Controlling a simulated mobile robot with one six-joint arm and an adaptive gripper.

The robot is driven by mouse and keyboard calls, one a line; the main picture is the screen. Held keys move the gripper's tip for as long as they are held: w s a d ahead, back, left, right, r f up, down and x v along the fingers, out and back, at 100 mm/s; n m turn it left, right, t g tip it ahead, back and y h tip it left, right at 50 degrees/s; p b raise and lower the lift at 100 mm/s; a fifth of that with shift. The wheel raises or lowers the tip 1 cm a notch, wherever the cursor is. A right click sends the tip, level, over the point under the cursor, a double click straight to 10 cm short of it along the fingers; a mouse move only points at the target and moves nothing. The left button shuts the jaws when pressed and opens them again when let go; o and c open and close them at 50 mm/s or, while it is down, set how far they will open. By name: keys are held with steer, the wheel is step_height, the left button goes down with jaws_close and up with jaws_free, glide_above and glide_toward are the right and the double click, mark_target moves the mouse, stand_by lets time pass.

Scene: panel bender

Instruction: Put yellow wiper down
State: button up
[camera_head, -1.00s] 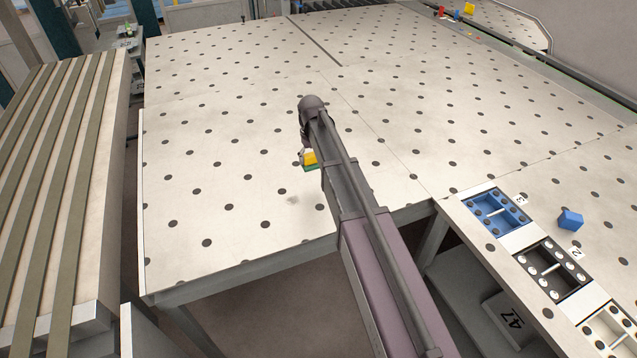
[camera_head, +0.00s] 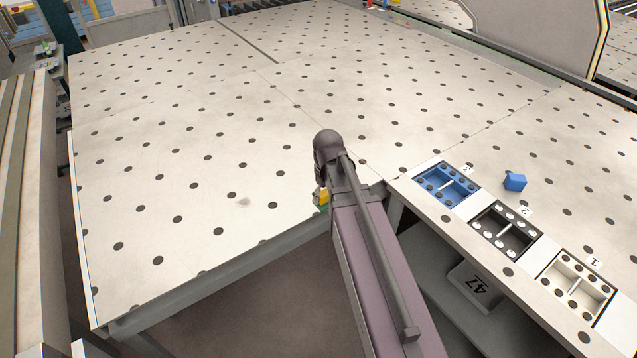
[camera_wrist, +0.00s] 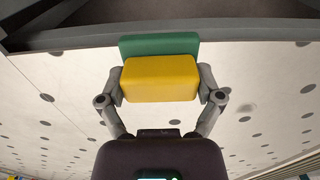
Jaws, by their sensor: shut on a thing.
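The yellow wiper (camera_wrist: 160,79) is a yellow block with a green layer along its far side. In the wrist view it sits between the two fingers of my gripper (camera_wrist: 161,88), which are shut on its sides. In the head view only a small yellow and green part of the wiper (camera_head: 323,198) shows beside my arm, near the front edge of the dotted table (camera_head: 190,190). My arm hides most of the gripper there. I cannot tell whether the wiper touches the table top.
Blue (camera_head: 420,181), black (camera_head: 481,217) and white (camera_head: 548,278) trays line the table's front edge at the right. A blue block (camera_head: 514,182) lies behind them. The table left of my arm is clear. A slatted surface (camera_head: 22,200) stands at the far left.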

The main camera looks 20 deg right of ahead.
steer(key=shift+s+d+f, duration=0.1)
steer(key=shift+s+d, duration=0.2)
steer(key=shift+s, duration=0.2)
steer(key=shift+w, duration=0.1)
steer(key=w, duration=0.5)
steer(key=w+d+f+b, duration=0.1)
steer(key=w, duration=0.8)
steer(key=shift+w+d+f, duration=0.2)
steer(key=shift+w, duration=0.1)
steer(key=shift+w, duration=0.45)
steer(key=shift+w+f+b, duration=0.2)
steer(key=shift+w+b, duration=0.1)
steer(key=shift+b, duration=0.15)
steer(key=shift+s+f+b, duration=0.15)
steer(key=shift+f+b, duration=1.45)
steer(key=shift+f, duration=0.2)
